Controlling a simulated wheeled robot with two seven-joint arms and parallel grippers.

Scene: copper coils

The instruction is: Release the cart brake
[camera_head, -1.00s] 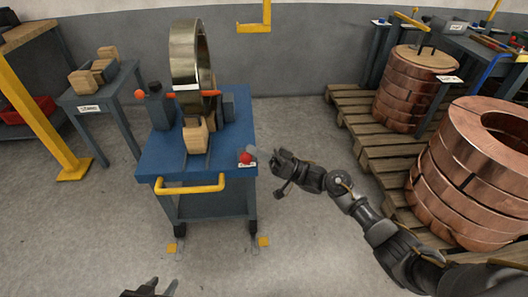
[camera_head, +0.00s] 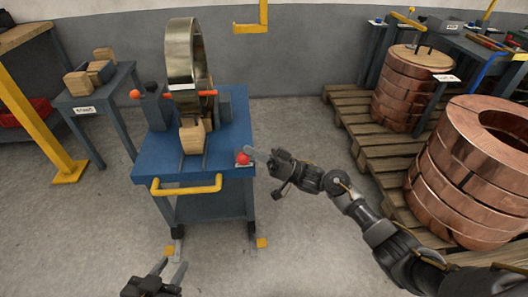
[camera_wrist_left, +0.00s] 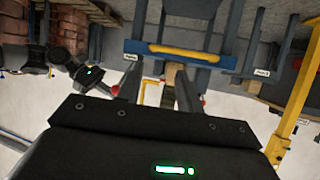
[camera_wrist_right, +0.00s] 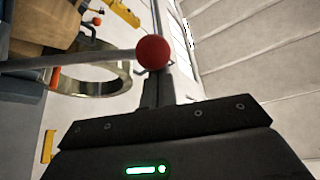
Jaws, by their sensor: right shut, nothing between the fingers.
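The blue cart (camera_head: 222,171) stands in the middle of the head view with a yellow push handle (camera_head: 187,187) at its near edge. A red ball knob (camera_head: 243,158) sits at the cart top's near right corner; in the right wrist view the red ball (camera_wrist_right: 152,52) is on a thin grey rod. My right gripper (camera_head: 275,156) is shut and empty just right of this corner. Its fingertips appear close to the ball in the wrist view; contact cannot be told. My left gripper (camera_head: 168,270) is open and empty, low in front of the cart.
The cart carries a metal ring (camera_head: 181,55) and a wooden block (camera_head: 192,137). Yellow pedals (camera_head: 262,242) show by its near feet. Copper coils (camera_head: 460,190) stand on pallets (camera_head: 366,150) at right. A side table (camera_head: 104,92) is at left. Floor before the cart is clear.

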